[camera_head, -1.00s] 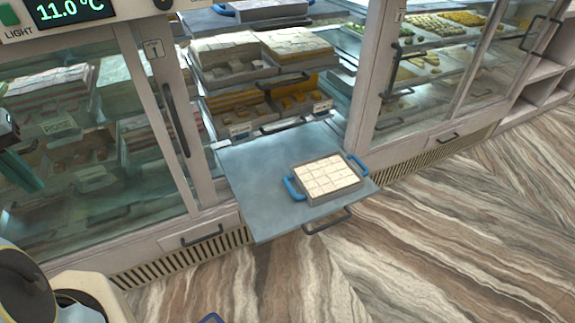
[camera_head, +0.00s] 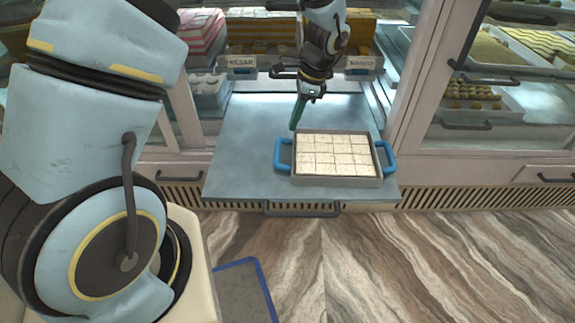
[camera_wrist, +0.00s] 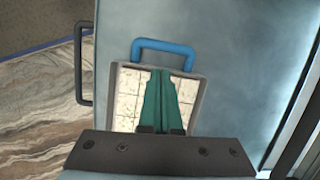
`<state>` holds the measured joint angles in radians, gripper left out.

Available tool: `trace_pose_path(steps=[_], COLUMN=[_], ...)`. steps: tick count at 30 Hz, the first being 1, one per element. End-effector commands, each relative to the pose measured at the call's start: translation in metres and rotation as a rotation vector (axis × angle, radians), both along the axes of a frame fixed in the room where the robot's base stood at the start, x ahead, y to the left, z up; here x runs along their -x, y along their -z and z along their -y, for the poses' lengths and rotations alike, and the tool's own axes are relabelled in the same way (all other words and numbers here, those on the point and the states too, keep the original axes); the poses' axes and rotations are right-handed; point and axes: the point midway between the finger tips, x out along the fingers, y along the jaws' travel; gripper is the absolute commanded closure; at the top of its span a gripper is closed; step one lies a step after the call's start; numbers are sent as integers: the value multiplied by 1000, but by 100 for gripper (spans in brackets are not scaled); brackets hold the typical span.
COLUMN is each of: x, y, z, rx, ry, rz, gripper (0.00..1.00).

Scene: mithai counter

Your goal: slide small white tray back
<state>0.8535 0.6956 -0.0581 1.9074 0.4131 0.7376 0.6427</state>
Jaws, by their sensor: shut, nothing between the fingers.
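A small tray (camera_head: 336,181) with a pale grey rim and blue handles at its left and right ends holds several cream-white square sweets. It lies flat on a pulled-out grey-blue shelf (camera_head: 240,150), near the shelf's front right part. My gripper (camera_head: 294,126) has green fingers, shut and empty, pointing down beside the tray's back left corner. In the wrist view, the fingers (camera_wrist: 163,76) overlap the tray (camera_wrist: 200,78) and hide part of its sweets, just short of one blue handle (camera_wrist: 165,46). I cannot tell whether the fingertips touch anything.
The shelf's dark pull handle (camera_head: 302,209) sticks out in front. Cabinet glass (camera_head: 490,110) stands to the right, and labelled sweet trays (camera_head: 243,66) sit behind and above the shelf. A blue-edged grey mat (camera_head: 240,290) lies on the floor. The shelf is bare left of the tray.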

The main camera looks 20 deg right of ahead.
Motion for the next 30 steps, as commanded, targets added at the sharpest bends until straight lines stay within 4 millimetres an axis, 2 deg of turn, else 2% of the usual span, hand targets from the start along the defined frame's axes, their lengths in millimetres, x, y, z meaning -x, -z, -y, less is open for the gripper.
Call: trace_pose_path(steps=[1,5,18,24,30], x=[2,3,-4,-6,-6], y=[10,20,89,104,107], z=[5,8,-13,-18,-18], rx=[-7,-15,-15,-13,-12], ry=[26,52,48,46,47], rz=[-1,-4,-6,-4,-4], gripper=[100,100,100,100,100])
